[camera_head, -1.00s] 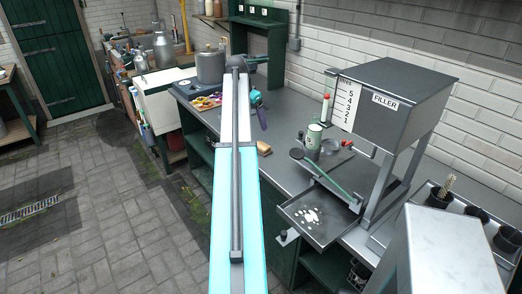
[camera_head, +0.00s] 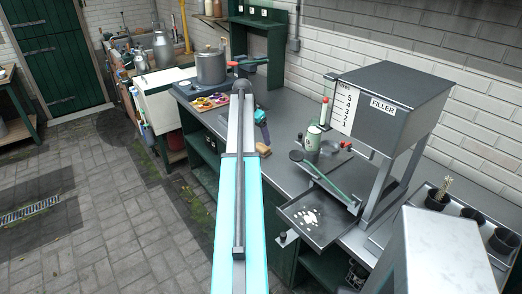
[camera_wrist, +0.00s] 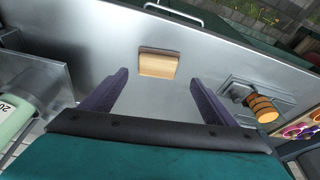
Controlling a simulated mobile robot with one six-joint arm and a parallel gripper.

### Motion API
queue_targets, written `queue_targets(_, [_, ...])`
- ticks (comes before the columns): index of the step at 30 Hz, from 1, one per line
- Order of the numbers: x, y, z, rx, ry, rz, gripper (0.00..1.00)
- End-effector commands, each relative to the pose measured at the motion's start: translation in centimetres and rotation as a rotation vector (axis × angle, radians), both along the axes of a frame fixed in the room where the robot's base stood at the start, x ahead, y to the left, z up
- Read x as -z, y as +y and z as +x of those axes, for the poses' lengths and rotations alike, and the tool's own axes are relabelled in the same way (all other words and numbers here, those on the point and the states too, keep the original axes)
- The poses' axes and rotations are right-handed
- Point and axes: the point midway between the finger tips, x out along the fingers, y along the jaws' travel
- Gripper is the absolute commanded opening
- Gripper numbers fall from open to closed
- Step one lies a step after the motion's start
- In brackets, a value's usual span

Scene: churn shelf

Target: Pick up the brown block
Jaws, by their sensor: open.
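The brown block (camera_wrist: 158,65) is a small wooden block with a tan face and a darker brown edge. It lies on the grey metal bench top, ahead of my fingers in the wrist view. In the head view, the block (camera_head: 264,150) shows as a small tan shape beside my arm. My gripper (camera_wrist: 158,78) is open, with its two purple fingers apart and nothing between them. The block lies roughly centred beyond the fingertips, and no contact shows. In the head view, my gripper (camera_head: 264,134) is partly hidden by my arm and sits just behind the block.
A wooden-handled tool (camera_wrist: 262,108) lies right of my fingers in the wrist view. A pale green container (camera_wrist: 15,118) stands at the left. In the head view, the filler (camera_head: 390,100), a metal tray (camera_head: 325,232) and a green can (camera_head: 312,140) stand right of the block.

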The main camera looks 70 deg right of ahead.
Motion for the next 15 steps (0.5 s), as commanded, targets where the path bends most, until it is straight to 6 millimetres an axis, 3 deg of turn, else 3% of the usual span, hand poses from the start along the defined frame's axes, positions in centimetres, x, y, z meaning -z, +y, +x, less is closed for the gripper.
queue_targets(15, [0.55,-0.13,-0.07,0.000,0.000,0.000,0.80])
